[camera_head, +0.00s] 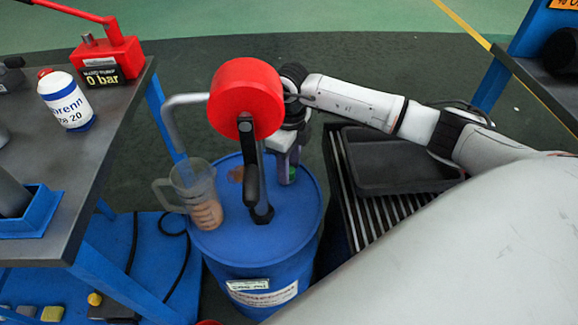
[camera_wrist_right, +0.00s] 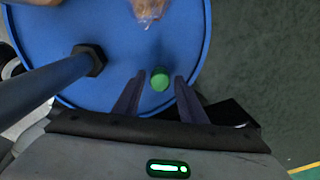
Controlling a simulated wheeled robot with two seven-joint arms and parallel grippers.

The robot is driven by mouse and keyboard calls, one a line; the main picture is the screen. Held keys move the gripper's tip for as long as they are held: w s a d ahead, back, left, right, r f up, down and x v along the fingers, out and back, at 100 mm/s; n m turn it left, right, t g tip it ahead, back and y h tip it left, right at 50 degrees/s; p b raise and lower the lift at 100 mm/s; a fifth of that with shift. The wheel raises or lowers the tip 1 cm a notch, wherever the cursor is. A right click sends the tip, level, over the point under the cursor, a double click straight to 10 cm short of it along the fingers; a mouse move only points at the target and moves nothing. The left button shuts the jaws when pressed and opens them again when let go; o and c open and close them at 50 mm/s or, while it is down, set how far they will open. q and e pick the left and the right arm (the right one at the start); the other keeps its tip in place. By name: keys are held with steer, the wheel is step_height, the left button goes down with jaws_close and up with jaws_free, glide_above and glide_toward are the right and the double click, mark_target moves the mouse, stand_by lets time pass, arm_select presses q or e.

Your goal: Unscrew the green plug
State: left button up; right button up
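The green plug (camera_wrist_right: 160,80) is on the top of the blue drum (camera_wrist_right: 150,45), near its rim. In the head view it is only a sliver of green (camera_head: 292,172) beside the fingers on the drum (camera_head: 262,235). My right gripper (camera_wrist_right: 159,84) is open above the drum top, with one finger on each side of the plug in the wrist picture. I cannot tell whether the fingers reach down around it. In the head view the right gripper (camera_head: 285,165) points down at the drum, partly hidden by the red pump wheel. My left gripper is not in view.
A hand pump with a red wheel (camera_head: 246,98) and dark pipe stands on the drum. A bench (camera_head: 75,165) with a bottle (camera_head: 67,103) is left, a black tray (camera_head: 390,165) right.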

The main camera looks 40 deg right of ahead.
steer(key=shift+c, duration=0.3)
jaws_close()
steer(key=shift+r, duration=0.15)
steer(key=shift+n, duration=0.5)
steer(key=n+b, duration=0.1)
steer(key=n, duration=0.1)
steer(key=shift+n, duration=1.1)
